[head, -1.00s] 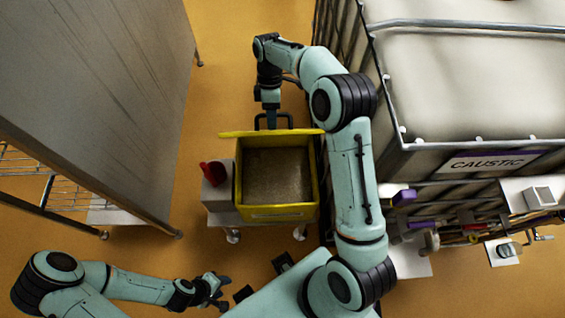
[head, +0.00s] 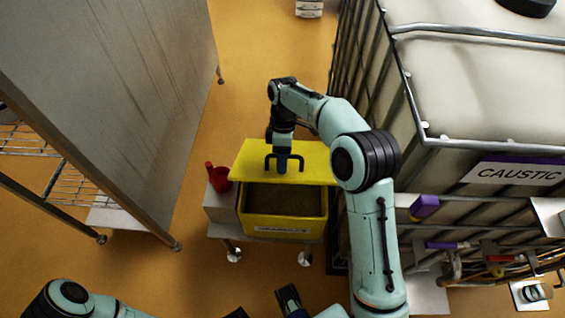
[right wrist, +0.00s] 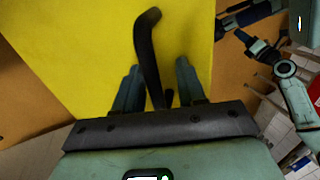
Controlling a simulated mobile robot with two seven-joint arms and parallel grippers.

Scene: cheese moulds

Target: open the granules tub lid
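The granules tub (head: 285,225) is yellow with a label on its front, and stands on a small stand. Its yellow lid (head: 318,160) is tilted up at the near edge, leaving a gap at the front where brown granules show. The lid's dark handle (head: 268,163) is on its upper face. My right gripper (head: 282,168) is at this handle. In the right wrist view the handle (right wrist: 149,55) passes between my two fingers, with yellow visible on both sides, so the fingers look open around it. My left arm shows at lower left; its gripper end is unclear in the wrist view (right wrist: 250,40).
A red scoop or cup (head: 220,178) stands left of the tub. A caustic tank (head: 480,110) in a metal cage is close on the right. A large grey panel (head: 120,90) stands left. Orange floor is clear between panel and tub.

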